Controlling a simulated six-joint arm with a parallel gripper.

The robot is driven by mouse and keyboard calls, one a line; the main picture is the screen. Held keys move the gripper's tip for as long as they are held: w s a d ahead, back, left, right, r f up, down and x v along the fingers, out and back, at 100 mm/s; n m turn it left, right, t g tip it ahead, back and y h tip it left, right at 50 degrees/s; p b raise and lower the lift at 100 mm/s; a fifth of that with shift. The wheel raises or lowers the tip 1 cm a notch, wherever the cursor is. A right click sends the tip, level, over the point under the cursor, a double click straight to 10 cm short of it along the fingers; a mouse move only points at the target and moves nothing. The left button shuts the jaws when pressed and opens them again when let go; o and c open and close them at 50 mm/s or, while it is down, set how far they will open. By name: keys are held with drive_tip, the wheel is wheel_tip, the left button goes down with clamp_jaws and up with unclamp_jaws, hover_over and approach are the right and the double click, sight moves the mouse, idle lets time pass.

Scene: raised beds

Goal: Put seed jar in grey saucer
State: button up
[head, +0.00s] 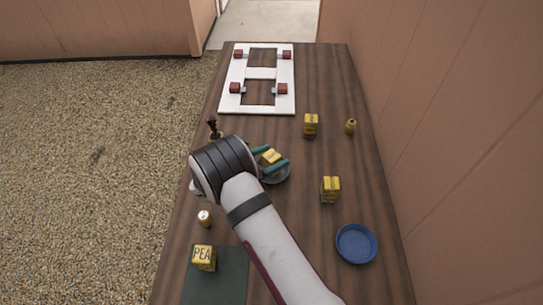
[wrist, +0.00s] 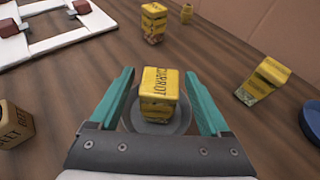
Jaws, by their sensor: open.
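A yellow seed jar (head: 271,156) labelled CARROT stands upright within the grey saucer (head: 281,178). In the wrist view the jar (wrist: 160,88) is centred over the saucer (wrist: 180,126), whose rim shows around its base. My gripper (head: 277,155) is open, with one teal finger on each side of the jar. In the wrist view my gripper (wrist: 159,73) shows gaps between both fingers and the jar. Contact between jar base and saucer is partly hidden.
A blue saucer (head: 356,244) is at front right. A white frame with red blocks (head: 233,98) lies at the back. A wall borders the table's right.

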drive_tip(key=v, duration=1.2)
drive_tip(key=s+d+r+m+g, duration=0.4)
drive_tip(key=s+d+r+m, duration=0.1)
drive_tip(key=d+m, duration=0.25)
drive_tip(key=s+d+r+m+g, duration=0.4)
drive_tip(key=d+m, duration=0.3)
drive_tip(key=d, duration=0.2)
drive_tip(key=s+d+r+m+g+y, duration=0.2)
drive_tip(key=s+m+y, duration=0.1)
drive_tip(key=s+m, duration=0.3)
drive_tip(key=s+d+r+m+g+y, duration=0.1)
drive_tip(key=s+d+m+g+y, duration=0.15)
drive_tip(key=s+m, duration=0.35)
drive_tip(key=s+a+m+t+y, duration=0.2)
drive_tip(key=s+a+m+y, duration=0.3)
drive_tip(key=s, duration=0.3)
drive_tip(key=shift+r+m, duration=0.2)
drive_tip(key=shift+m, duration=0.65)
